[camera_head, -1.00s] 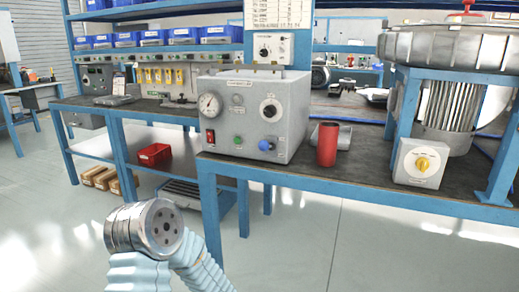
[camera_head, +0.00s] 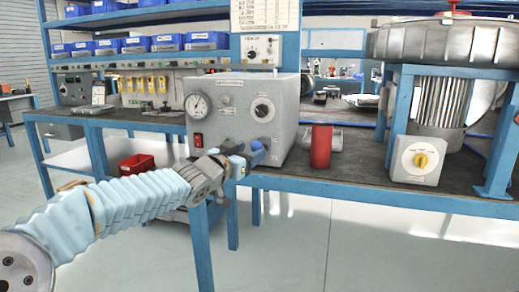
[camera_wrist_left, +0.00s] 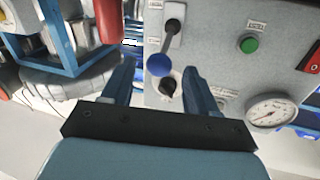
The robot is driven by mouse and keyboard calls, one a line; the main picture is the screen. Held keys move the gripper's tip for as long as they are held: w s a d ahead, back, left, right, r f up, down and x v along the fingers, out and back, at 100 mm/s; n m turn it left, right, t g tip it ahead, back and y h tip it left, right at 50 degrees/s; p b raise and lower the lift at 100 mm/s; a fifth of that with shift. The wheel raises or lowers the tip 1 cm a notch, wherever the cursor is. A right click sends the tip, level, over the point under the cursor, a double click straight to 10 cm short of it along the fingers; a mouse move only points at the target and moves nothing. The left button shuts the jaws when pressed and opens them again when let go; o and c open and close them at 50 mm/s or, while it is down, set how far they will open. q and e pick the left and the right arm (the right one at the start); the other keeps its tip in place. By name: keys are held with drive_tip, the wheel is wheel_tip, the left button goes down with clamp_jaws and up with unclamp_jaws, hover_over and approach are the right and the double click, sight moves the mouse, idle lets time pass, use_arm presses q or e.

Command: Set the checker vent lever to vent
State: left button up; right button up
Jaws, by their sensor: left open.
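The grey checker box (camera_head: 285,105) stands on the bench, with a gauge, red switch and black dial on its front. Its lever has a round blue knob (camera_head: 257,147) low on the right of the front panel. My left gripper (camera_head: 246,159) is open in front of it, partly covering the lower panel. In the left wrist view the blue knob (camera_wrist_left: 159,65) lies between the lines of the open left fingers (camera_wrist_left: 157,78), with nothing visibly gripped. The lever's dark stem (camera_wrist_left: 171,38) runs from the knob to its pivot. My right gripper is not in view.
A red cylinder (camera_head: 320,146) stands just right of the checker; it also shows in the left wrist view (camera_wrist_left: 107,20). A box with a yellow knob (camera_head: 420,160) and a large motor housing (camera_head: 435,45) are farther right. A red bin (camera_head: 137,168) sits lower left.

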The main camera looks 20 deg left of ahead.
sight(260, 146)
use_arm(q)
drive_tip(key=x, duration=0.6)
drive_tip(key=shift+f, duration=0.1)
clamp_jaws()
